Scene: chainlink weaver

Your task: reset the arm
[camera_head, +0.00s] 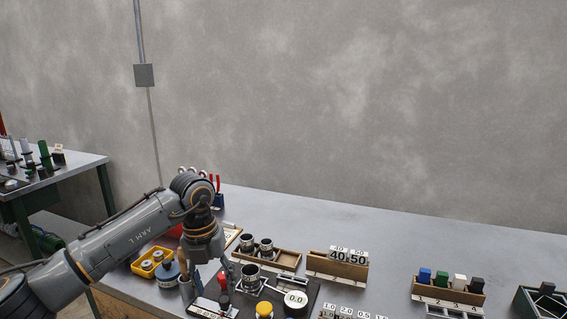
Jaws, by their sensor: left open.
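My left arm comes in from the left and bends down at the wrist over the workbench (400,240). My left gripper (208,284) hangs low over the front left of the bench, its fingers apart. I see nothing held between them, though small items crowd close around and make the tips hard to tell. My right gripper is not in view.
Near the gripper stand a yellow tray (141,266), a metal cup (250,276) and a round dial reading 0.0 (295,299). A wooden tray (288,264) holds two cups. A rack (446,293) of coloured blocks stands right. The bench's back right is clear.

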